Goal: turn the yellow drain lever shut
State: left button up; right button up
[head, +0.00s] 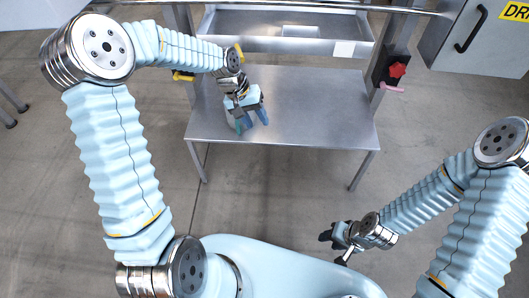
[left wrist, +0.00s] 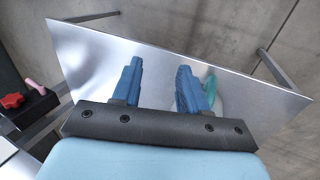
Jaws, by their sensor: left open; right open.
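A yellow lever-like handle (head: 183,76) shows on the left post of the bench, partly behind my left arm. Another yellow piece (head: 239,52) shows beside my left wrist; I cannot tell which is the drain lever. My left gripper (head: 252,122) is open and empty over the bench top, to the right of and nearer than the yellow handle. Its blue fingers stand apart in the left wrist view (left wrist: 160,68), where no yellow lever shows. A teal piece (left wrist: 211,88) shows beside one finger. My right gripper (head: 335,248) is open and empty, low in front of the bench.
A steel bench top (head: 320,110) is mostly bare. A steel basin (head: 285,45) stands behind it. A red star knob (head: 397,70) and a pink lever (head: 391,88) are on the right post. A grey cabinet (head: 480,40) hangs at upper right. The floor right of the bench is clear.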

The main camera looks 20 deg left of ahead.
pick_arm(q)
jog(key=s+d+f, duration=0.4)
jog(key=f, duration=0.5)
jog(key=shift+s+d+f+h, duration=0.15)
jog(key=shift+s+f+h, duration=0.05)
jog(key=shift+f+h, duration=0.15)
